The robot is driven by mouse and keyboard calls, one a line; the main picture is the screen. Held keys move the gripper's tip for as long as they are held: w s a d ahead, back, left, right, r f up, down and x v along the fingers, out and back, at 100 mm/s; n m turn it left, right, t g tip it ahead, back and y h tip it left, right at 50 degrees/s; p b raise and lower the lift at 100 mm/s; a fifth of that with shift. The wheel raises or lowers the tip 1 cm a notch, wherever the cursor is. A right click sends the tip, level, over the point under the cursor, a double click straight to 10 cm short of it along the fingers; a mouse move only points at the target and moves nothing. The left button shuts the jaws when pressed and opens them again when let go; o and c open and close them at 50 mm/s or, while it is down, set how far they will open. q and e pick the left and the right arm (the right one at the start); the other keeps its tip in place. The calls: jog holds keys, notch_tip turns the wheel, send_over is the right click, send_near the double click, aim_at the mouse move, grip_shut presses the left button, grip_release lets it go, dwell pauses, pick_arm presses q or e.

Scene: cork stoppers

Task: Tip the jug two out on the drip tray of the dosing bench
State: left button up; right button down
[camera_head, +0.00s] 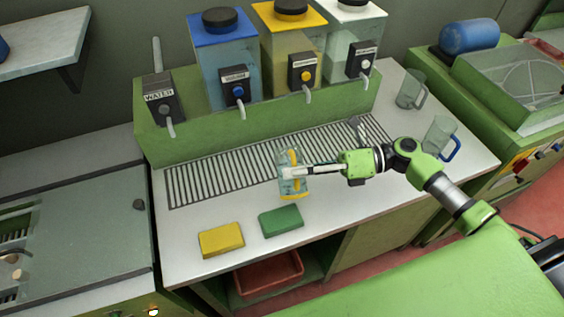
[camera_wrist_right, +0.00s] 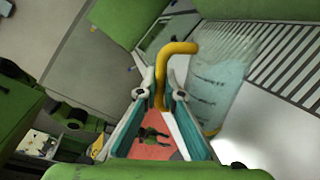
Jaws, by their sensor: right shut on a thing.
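A clear jug with a yellow handle (camera_head: 304,184) is in my right gripper (camera_head: 290,172), above the front part of the dosing bench's slatted drip tray (camera_head: 215,180). In the right wrist view the gripper (camera_wrist_right: 160,98) is shut on the yellow handle (camera_wrist_right: 174,50). The jug's clear, bluish body (camera_wrist_right: 222,75) stands beside the fingers, with dark marks on it. I cannot tell its exact tilt or how much liquid it holds. No number on it is readable. My left gripper is not in view.
A yellow sponge (camera_head: 221,240) and a green sponge (camera_head: 281,221) lie at the bench front. A grey-handled jug (camera_head: 408,90) and a blue-handled jug (camera_head: 439,137) stand at the right. Dispenser tanks (camera_head: 222,60) and a water tap (camera_head: 163,98) line the back.

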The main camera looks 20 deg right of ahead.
aim_at(297, 151)
jog(key=shift+w+r+m, duration=0.2)
jog(key=shift+r+m, duration=0.1)
jog(key=shift+r, duration=0.15)
jog(key=shift+w+r+p, duration=0.1)
jog(key=shift+r+p, duration=0.1)
jog(key=shift+p, duration=0.3)
jog(key=shift+w+f+m+g+p, duration=0.1)
jog(key=shift+w+m+g+p, duration=0.2)
jog(key=shift+m+p, duration=0.5)
jog(key=shift+w+p, duration=0.1)
jog(key=shift+p, duration=0.4)
jog(key=shift+w+d+m+g+p, duration=0.15)
jog(key=shift+w+m+g+p, duration=0.15)
jog(key=shift+w+m+p, duration=0.55)
jog(key=shift+w+f, duration=0.3)
jog(key=shift+f, duration=0.05)
jog(key=shift+w+d+f+m+b, duration=0.15)
jog(key=shift+w+f+m+b, duration=0.3)
jog(key=shift+w, duration=0.45)
jog(key=shift+w+f+g, duration=0.1)
jog(key=shift+w+g, duration=0.05)
jog(key=shift+g, duration=0.15)
jog(key=shift+w+m, duration=0.3)
jog(key=shift+m, duration=0.2)
